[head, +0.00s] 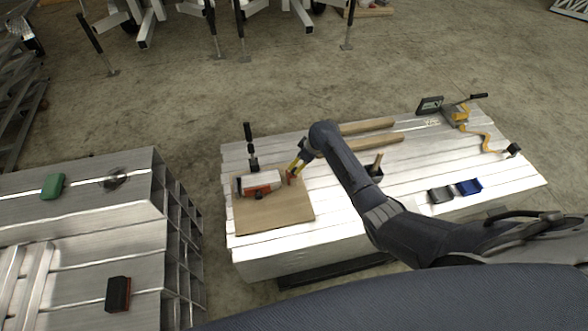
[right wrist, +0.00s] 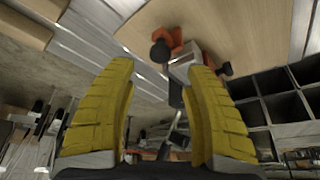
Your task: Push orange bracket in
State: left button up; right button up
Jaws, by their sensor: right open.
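An orange bracket (head: 291,178) is at the right end of a pale metal block (head: 262,180) on a wooden board (head: 293,213). More orange shows along the block's lower front edge. My right gripper (head: 299,166) is just above and beside the bracket; contact cannot be told. In the right wrist view, its yellow fingers (right wrist: 163,85) are spread with a gap between them and nothing held. Beyond the fingertips are an orange part (right wrist: 172,40) with a black knob and the pale block (right wrist: 185,56). My left gripper is not in view.
A black-handled clamp (head: 250,147) stands behind the block. Stacked aluminium profiles (head: 80,240) stand left across a gap.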

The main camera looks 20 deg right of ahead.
aim_at(294, 169)
jog(key=shift+x, duration=3.35)
grip_shut()
